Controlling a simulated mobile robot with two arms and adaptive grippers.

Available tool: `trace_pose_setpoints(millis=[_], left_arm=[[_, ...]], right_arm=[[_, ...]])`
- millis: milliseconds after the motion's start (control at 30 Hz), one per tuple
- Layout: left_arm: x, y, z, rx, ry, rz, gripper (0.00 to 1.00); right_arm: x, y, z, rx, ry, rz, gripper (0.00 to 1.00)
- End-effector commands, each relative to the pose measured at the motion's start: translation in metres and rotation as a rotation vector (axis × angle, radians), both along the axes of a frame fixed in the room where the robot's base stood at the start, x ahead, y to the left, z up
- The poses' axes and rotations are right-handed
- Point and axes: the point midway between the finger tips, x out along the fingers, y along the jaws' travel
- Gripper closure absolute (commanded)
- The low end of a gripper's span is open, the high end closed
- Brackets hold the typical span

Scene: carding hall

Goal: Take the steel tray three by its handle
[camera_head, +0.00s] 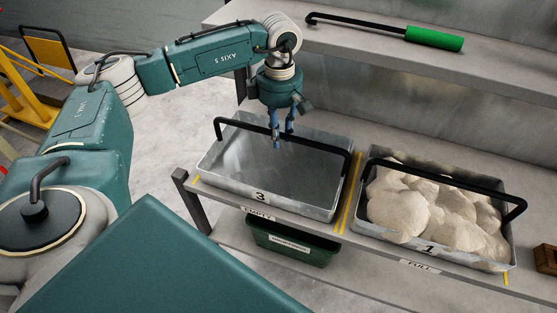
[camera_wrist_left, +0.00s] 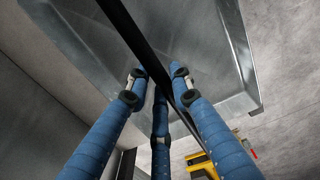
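The steel tray three (camera_head: 215,183) is a shallow, empty metal tray marked "3" on its front. It stands on the grey bench, with a black bar handle (camera_head: 318,147) arched over it. My left gripper (camera_head: 283,140) comes down from above at the handle's middle. Its blue fingers are apart and reach to either side of the bar. In the left wrist view the handle (camera_wrist_left: 136,38) runs diagonally between the open fingers (camera_wrist_left: 160,82), with the tray (camera_wrist_left: 222,60) behind it. Whether a finger touches the bar is unclear. My right gripper is not in view.
Tray one (camera_head: 403,240), full of pale fibre, stands to the right beyond yellow tape lines. A black rod with a green grip (camera_head: 434,38) lies on the upper shelf (camera_head: 360,40). A green bin (camera_head: 290,243) is below the bench. Yellow equipment (camera_head: 40,70) stands far left.

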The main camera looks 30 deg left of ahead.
Motion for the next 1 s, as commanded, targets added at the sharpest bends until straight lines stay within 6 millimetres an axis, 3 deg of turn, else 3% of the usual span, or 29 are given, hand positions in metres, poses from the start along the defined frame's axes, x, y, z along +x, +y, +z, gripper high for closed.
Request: trace_pose_setpoints(millis=[433, 633, 767, 1000], left_arm=[[0.001, 0.000, 0.003, 0.000, -0.003, 0.000, 1.00], [0.002, 0.000, 0.016, -0.001, -0.005, 0.000, 1.00], [0.002, 0.000, 0.037, -0.002, -0.009, 0.000, 1.00], [0.002, -0.001, 0.102, -0.003, -0.011, -0.001, 1.00]], right_arm=[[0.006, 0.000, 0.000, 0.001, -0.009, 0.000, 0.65], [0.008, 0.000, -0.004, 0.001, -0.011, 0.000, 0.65], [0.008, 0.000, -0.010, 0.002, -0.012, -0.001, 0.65], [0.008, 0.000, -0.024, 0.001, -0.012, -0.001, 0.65]])
